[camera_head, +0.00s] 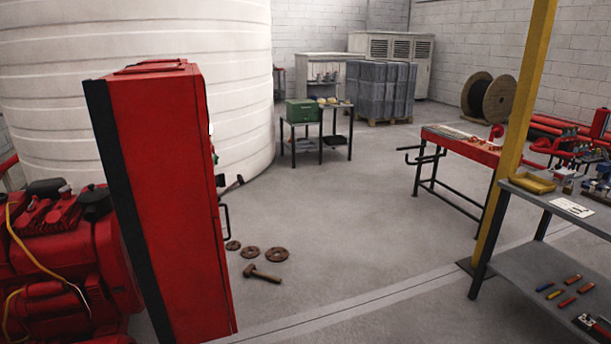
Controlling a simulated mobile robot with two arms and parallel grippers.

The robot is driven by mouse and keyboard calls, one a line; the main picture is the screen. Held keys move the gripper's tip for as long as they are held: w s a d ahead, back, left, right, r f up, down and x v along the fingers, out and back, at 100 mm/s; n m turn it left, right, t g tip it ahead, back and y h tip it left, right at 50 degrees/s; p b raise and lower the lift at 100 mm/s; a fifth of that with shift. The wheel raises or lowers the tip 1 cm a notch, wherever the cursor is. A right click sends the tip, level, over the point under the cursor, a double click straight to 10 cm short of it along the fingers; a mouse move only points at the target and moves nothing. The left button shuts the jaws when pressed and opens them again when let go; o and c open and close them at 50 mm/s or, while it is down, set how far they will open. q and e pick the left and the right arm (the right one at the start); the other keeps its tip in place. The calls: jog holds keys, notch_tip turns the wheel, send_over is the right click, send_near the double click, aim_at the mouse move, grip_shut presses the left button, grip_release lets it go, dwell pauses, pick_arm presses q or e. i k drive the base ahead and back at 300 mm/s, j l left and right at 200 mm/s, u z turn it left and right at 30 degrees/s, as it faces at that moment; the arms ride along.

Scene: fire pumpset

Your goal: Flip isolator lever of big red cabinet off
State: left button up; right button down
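The big red cabinet (165,200) stands upright at the left, seen from its side, with a dark edge along its left. Its front faces right and is seen almost edge-on. A small dark part (220,180) sticks out from the front at mid-height, and a dark handle-like loop (226,221) is below it. I cannot tell which of these is the isolator lever or its position. Neither gripper is in view.
Red machinery (60,240) sits left of the cabinet, before a large white tank (200,100). A hammer (262,273) and rusty discs (250,252) lie on the floor. A yellow post (515,125) and workbench (560,260) are at right. The middle floor is open.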

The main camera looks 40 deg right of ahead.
aim_at(239, 181)
jog(key=z, duration=0.75)
jog(key=i+l+u, duration=0.1)
jog(key=i+l, duration=0.4)
jog(key=i, duration=0.3)
jog(key=i+l+u, duration=0.1)
jog(key=i+l, duration=0.45)
jog(key=i, duration=0.2)
jog(key=i+l+u, duration=0.1)
jog(key=i+l, duration=0.5)
jog(key=i, duration=0.15)
